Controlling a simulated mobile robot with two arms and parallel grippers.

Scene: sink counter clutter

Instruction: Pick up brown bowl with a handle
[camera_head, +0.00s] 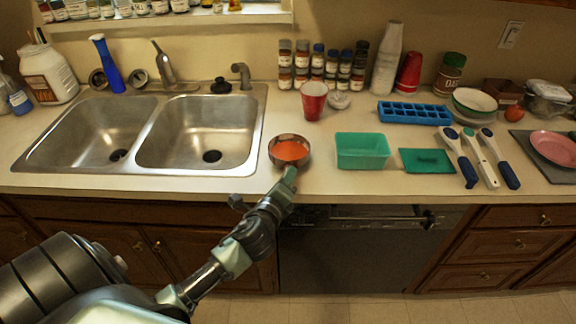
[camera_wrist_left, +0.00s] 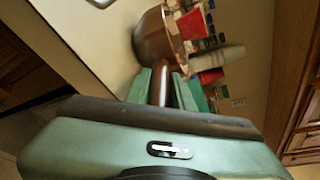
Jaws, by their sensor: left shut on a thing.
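The brown bowl (camera_head: 289,137) stands near the counter's front edge, just right of the sink, in the head view. Its inside looks orange. In the left wrist view the bowl (camera_wrist_left: 152,40) is tilted by the camera's angle, and its brown handle (camera_wrist_left: 161,88) runs down between the green fingers. My left gripper (camera_head: 290,173) reaches in from the front and is shut on the handle; it also shows in the left wrist view (camera_wrist_left: 160,85). I cannot tell whether the bowl touches the counter. My right gripper is not in view.
A green tub (camera_head: 362,165) and its lid (camera_head: 427,161) lie to the right of the bowl. A red cup (camera_head: 313,112) stands behind it. The double sink (camera_head: 150,128) is to the left. Scoops (camera_head: 487,155) lie further right.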

